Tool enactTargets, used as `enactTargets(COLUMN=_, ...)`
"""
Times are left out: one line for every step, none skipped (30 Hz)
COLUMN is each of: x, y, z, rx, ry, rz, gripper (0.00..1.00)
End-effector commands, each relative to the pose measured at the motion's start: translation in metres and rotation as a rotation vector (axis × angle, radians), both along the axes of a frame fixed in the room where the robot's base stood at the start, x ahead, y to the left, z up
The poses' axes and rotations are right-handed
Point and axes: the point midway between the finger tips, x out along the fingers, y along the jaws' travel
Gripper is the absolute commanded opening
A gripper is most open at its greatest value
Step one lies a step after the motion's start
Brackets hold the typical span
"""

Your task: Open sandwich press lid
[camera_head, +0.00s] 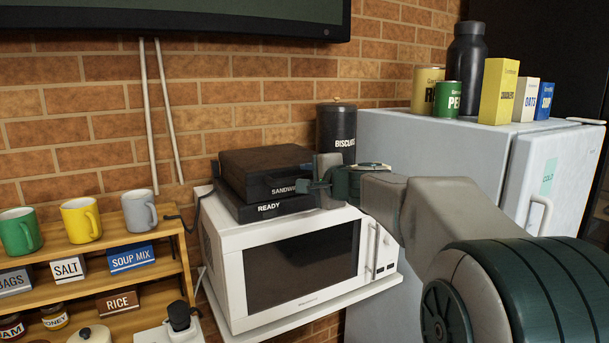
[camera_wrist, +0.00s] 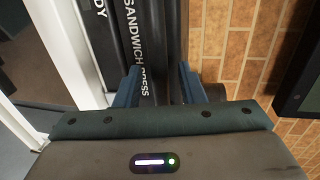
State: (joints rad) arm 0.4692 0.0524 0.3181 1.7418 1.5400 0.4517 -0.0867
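The black sandwich press (camera_head: 262,163) sits on top of the white microwave, its lid down and level. Its front carries the words SANDWICH PRESS, partly hidden by my gripper in the head view. My gripper (camera_head: 306,186) is at the right part of the press's front, about level with the lid edge. In the wrist view the two blue fingers of my gripper (camera_wrist: 160,88) stand apart, with dark parts of the press (camera_wrist: 155,40) between and beyond them. I cannot tell whether either finger touches the press.
The microwave (camera_head: 224,255) stands on a white shelf. A black biscuit canister (camera_head: 336,134) stands close behind the press. The white fridge (camera_head: 440,150) is to the right, with tins, boxes and a dark bottle on top. A wooden mug rack (camera_head: 128,240) is at left.

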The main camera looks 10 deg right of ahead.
Motion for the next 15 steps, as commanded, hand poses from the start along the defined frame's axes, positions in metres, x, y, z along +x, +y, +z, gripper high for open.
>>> enactTargets(x=0.0048, y=0.0016, z=-0.0004, rx=0.001, ry=0.000, rz=0.001, gripper=0.36)
enactTargets(x=0.0067, y=0.0022, z=-0.0009, rx=0.001, ry=0.000, rz=0.001, gripper=0.36)
enactTargets(x=0.0087, y=0.0029, z=-0.0013, rx=0.000, ry=0.000, rz=0.000, gripper=0.36)
enactTargets(x=0.0099, y=0.0035, z=-0.0016, rx=0.000, ry=0.000, rz=0.000, gripper=0.36)
enactTargets(x=0.0108, y=0.0039, z=-0.0020, rx=0.000, ry=0.000, rz=0.000, gripper=0.36)
enactTargets(x=0.0117, y=0.0043, z=-0.0024, rx=0.000, ry=0.000, rz=0.001, gripper=0.36)
enactTargets(x=0.0122, y=0.0045, z=-0.0026, rx=0.000, ry=0.000, rz=0.001, gripper=0.36)
enactTargets(x=0.0124, y=0.0046, z=-0.0027, rx=0.000, ry=0.000, rz=0.001, gripper=0.36)
enactTargets(x=0.0125, y=0.0046, z=-0.0029, rx=0.000, ry=0.000, rz=0.000, gripper=0.36)
enactTargets(x=0.0125, y=0.0046, z=-0.0030, rx=0.000, ry=0.000, rz=0.000, gripper=0.36)
enactTargets(x=0.0125, y=0.0046, z=-0.0030, rx=0.000, ry=0.000, rz=0.000, gripper=0.36)
enactTargets(x=0.0124, y=0.0045, z=-0.0029, rx=0.000, ry=0.000, rz=0.000, gripper=0.36)
enactTargets(x=0.0124, y=0.0045, z=-0.0029, rx=0.000, ry=0.000, rz=0.000, gripper=0.36)
enactTargets(x=0.0123, y=0.0044, z=-0.0029, rx=0.000, ry=0.000, rz=0.000, gripper=0.36)
enactTargets(x=0.0123, y=0.0043, z=-0.0029, rx=0.000, ry=0.000, rz=0.000, gripper=0.27)
